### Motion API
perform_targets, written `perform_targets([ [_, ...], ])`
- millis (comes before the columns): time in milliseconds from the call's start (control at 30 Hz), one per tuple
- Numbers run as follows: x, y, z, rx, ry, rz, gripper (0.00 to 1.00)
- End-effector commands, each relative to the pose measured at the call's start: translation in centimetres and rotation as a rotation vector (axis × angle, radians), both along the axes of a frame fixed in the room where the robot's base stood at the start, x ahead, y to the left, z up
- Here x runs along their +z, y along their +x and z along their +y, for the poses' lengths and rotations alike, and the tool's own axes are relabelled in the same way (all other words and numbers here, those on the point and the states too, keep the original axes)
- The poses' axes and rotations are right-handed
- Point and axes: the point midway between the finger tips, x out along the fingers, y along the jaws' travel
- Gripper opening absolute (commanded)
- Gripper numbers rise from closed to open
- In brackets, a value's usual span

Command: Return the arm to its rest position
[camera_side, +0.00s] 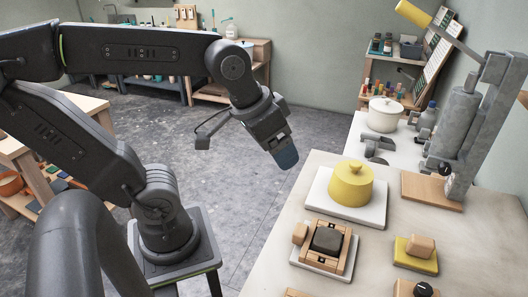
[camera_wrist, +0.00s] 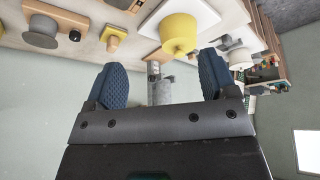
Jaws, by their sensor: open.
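My gripper (camera_side: 285,157) hangs over the grey floor, left of the worktable, with its blue fingertips pointing down and to the right. In the wrist view my gripper (camera_wrist: 160,85) shows its two blue ridged fingers spread wide apart with nothing between them. My arm is folded high above its base in the side view. No held object shows.
The worktable (camera_side: 285,240) carries a yellow lidded pot (camera_side: 351,184) on a white slab, a wooden frame (camera_side: 323,247) with a dark block, and a yellow block with a wooden top (camera_side: 416,252). A grey lever press (camera_side: 468,135) stands at the right. Open floor (camera_side: 245,185) lies between base and table.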

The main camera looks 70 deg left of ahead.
Motion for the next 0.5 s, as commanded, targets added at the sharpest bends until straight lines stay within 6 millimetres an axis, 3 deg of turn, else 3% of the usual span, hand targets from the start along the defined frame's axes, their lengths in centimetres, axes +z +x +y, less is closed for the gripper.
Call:
perform_targets([
  [133,-1.4,-1.7,0.5,-0.038,0.04,-0.041,0.78],
  [500,-1.6,-1.9,0.6,-0.046,0.048,-0.045,0.78],
])
